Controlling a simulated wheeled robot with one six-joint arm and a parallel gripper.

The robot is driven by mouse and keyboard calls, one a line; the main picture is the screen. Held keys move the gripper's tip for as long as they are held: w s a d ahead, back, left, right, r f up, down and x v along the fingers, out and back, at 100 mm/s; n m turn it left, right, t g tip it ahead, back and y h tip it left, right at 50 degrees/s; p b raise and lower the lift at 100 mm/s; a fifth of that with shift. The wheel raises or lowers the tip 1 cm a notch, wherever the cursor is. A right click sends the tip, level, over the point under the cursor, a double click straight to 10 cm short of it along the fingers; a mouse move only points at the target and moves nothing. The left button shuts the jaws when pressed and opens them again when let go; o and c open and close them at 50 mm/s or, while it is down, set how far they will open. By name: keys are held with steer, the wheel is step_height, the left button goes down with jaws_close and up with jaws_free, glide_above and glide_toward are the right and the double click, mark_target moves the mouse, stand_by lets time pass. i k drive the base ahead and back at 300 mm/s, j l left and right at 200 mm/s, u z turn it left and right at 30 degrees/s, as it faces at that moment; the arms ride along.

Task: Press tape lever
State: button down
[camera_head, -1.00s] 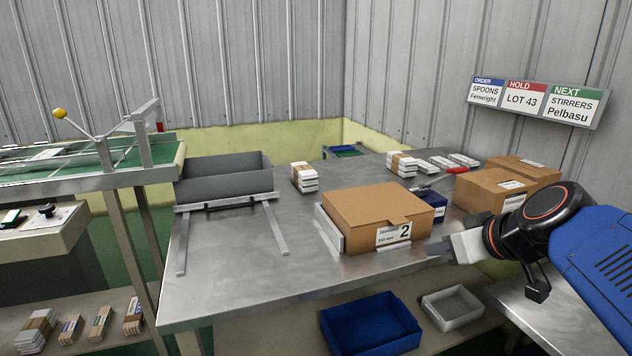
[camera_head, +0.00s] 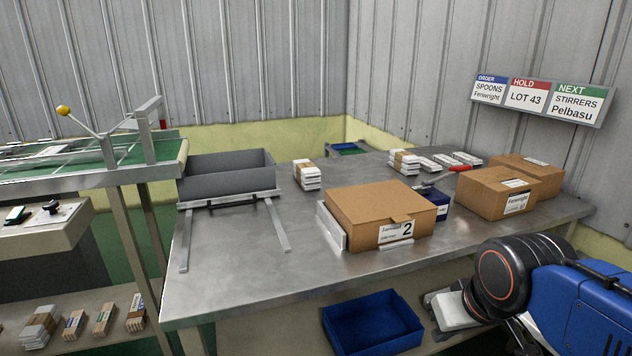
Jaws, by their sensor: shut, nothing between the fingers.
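A lever with a yellow ball knob (camera_head: 63,110) rises on a metal rod from the green-bedded machine at the left. I cannot tell from its look whether it is the tape lever. A dark blue item (camera_head: 437,199), perhaps a tape dispenser, stands behind the large carton and is partly hidden by it. My gripper (camera_head: 440,310) is low at the right, in front of the table's front edge, far from the yellow knob.
A carton marked 2 (camera_head: 380,212) stands on the metal table (camera_head: 240,285). A grey tray (camera_head: 228,176), white bundles (camera_head: 307,174) and cartons (camera_head: 497,190) stand around it. A blue bin (camera_head: 370,325) is below. The table's front left is clear.

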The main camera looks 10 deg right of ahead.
mark_target(453, 170)
steer(key=i+j+z, duration=0.1)
steer(key=j+z, duration=0.25)
steer(key=i+j+z, duration=0.1)
steer(key=j+z, duration=0.65)
